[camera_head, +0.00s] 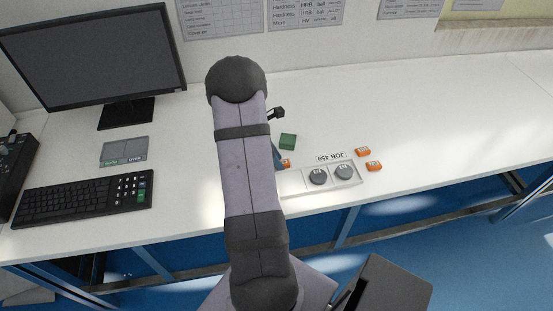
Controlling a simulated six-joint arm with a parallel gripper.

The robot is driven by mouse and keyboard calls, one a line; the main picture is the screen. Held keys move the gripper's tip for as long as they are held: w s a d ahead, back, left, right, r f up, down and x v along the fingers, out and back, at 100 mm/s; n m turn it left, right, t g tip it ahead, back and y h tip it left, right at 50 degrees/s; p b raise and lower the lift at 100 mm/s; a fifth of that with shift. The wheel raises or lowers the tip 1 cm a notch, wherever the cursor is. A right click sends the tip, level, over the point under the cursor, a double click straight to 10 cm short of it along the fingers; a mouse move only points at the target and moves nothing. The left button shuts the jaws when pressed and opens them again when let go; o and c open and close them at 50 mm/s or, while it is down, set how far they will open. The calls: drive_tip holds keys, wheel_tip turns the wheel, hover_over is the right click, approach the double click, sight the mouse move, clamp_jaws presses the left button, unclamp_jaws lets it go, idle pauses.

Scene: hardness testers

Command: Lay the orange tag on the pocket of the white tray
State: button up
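The white tray (335,187) lies near the front edge of the bench, right of my arm. Two grey round pieces, the left one (318,177) and the right one (344,171), sit in it. Its left part is close to my arm, and I cannot make out an empty pocket. Two orange tags lie just right of the tray, one farther back (362,152) and one nearer (374,166). A third small orange piece (286,163) shows at the right edge of my arm, partly hidden. My gripper is mostly hidden behind my arm; its fingers cannot be made out.
A green block (288,141) lies behind the tray, and a "JOB 459" label (329,157) lies at its back edge. A monitor (90,55), keyboard (84,200) and grey two-part pad (124,151) stand at left. The bench's right side is clear.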

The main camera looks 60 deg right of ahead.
drive_tip(key=shift+a+r, duration=0.1)
drive_tip(key=shift+a, duration=0.05)
drive_tip(key=b+v, duration=0.1)
drive_tip(key=v, duration=1.1)
drive_tip(key=shift+w+d, duration=0.15)
drive_tip(key=shift+d, duration=0.15)
drive_tip(key=shift+r, duration=0.1)
